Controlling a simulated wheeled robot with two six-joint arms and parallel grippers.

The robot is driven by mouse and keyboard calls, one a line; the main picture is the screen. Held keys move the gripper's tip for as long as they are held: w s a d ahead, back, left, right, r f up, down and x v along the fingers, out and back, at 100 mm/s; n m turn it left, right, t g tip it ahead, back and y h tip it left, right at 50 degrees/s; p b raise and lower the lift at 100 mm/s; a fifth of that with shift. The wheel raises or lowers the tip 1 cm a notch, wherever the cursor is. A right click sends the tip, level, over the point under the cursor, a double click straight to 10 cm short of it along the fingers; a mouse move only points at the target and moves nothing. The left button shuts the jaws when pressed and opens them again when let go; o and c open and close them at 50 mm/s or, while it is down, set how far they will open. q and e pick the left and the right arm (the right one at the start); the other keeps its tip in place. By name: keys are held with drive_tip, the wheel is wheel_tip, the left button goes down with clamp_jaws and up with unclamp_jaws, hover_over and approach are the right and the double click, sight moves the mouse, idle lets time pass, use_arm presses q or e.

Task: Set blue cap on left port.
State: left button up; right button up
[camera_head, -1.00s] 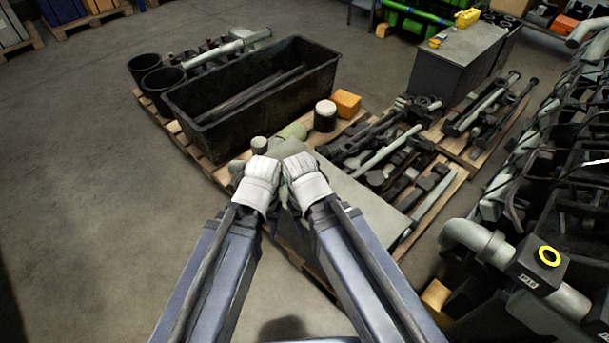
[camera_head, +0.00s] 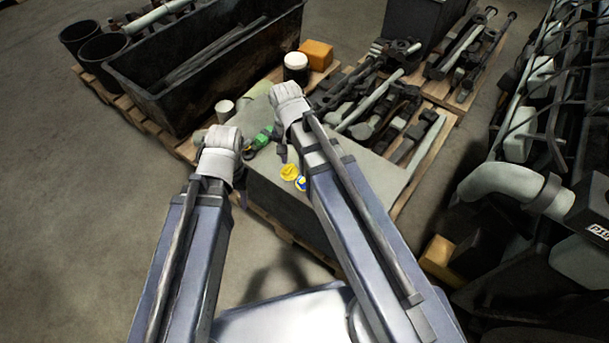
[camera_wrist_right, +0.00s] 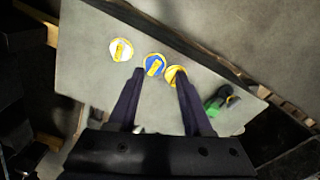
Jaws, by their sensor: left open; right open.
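The blue cap (camera_head: 301,183) with a yellow grip lies on the grey-green tabletop (camera_head: 265,195), beside a yellow cap (camera_head: 289,172). In the right wrist view the blue cap (camera_wrist_right: 154,65) shows between a white cap with a yellow grip (camera_wrist_right: 121,50) and the yellow cap (camera_wrist_right: 174,73). My right gripper (camera_wrist_right: 159,73) is open and empty. Its fingertips point towards the blue and yellow caps; its height above them is hard to tell. My left gripper (camera_head: 220,165) is open at the table's left edge, its fingertips mostly hidden. The left port is not identifiable now.
A green and black object (camera_head: 260,138) lies on the table between my arms. A black bin (camera_head: 150,95), a white-lidded jar (camera_head: 296,65) and an orange block (camera_head: 316,54) stand behind. Engine pipework (camera_head: 510,182) stands on the right. Floor at left is clear.

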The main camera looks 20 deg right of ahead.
use_arm(q)
wheel_tip(320, 180, down, 9)
drive_tip(key=b, duration=0.6)
use_arm(e)
drive_tip(key=w+d+f+m, duration=0.4)
drive_tip(key=f+m, duration=0.1)
drive_tip(key=f, duration=0.4)
drive_tip(key=shift+w+d+m, duration=0.3)
drive_tip(key=shift+w+d, duration=0.1)
use_arm(q)
drive_tip(key=shift+f+b, duration=0.1)
drive_tip(key=shift+b, duration=0.25)
use_arm(e)
drive_tip(key=shift+f, duration=0.1)
wheel_tip(320, 180, down, 9)
drive_tip(key=b, duration=0.8)
drive_tip(key=shift+b, duration=0.4)
use_arm(q)
wheel_tip(320, 180, down, 9)
drive_tip(key=shift+a, duration=0.1)
use_arm(e)
drive_tip(key=shift+c, duration=0.2)
clamp_jaws()
